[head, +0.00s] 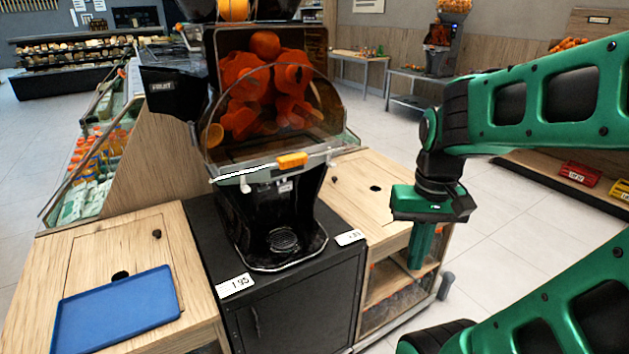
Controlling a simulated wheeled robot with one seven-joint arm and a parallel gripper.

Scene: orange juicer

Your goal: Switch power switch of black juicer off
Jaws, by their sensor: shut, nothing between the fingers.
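The black juicer (262,215) stands upright on a black cabinet at the centre, with orange shapes behind its clear curved cover and an orange latch (291,160) at the cover's lower edge. I cannot make out its power switch in this view. My gripper (416,262) is shut and empty. It points down to the right of the juicer, beside the right wooden counter, well apart from the juicer. My green arm reaches in from the right edge.
A blue tray (117,312) lies on the left wooden counter (121,238). The right wooden counter (357,190) is mostly bare. White price cards (235,285) lie on the black cabinet (295,310). Tiled floor is open at right behind my arm.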

